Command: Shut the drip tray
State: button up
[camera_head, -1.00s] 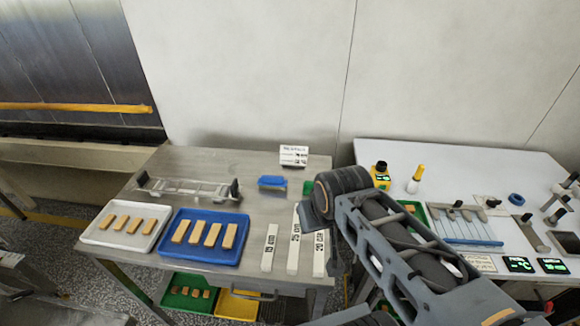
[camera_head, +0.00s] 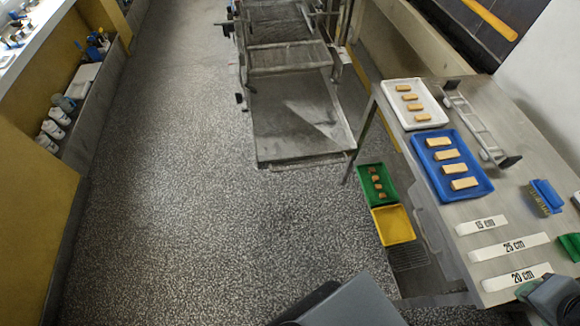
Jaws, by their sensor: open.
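A wide, flat metal tray (camera_head: 290,135), which looks like the drip tray, sticks out toward me from the low end of the steel machine frame (camera_head: 285,25) at the top centre. Its front edge lies above the speckled floor, left of the steel table. Its bare surface is shiny and shows nothing on it. I cannot tell how far it is drawn out. My gripper's fingers are not in view.
The steel table (camera_head: 510,105) at right holds a white tray (camera_head: 396,86), a blue tray (camera_head: 449,193) and length strips. Green (camera_head: 365,176) and yellow (camera_head: 393,224) trays sit low beside it. The speckled floor (camera_head: 190,190) is free. A shelf with bottles (camera_head: 55,125) runs along the left.

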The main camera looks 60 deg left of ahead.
aim_at(298, 117)
jog(key=u, duration=2.1)
jog(key=i, duration=0.45)
jog(key=u, duration=0.15)
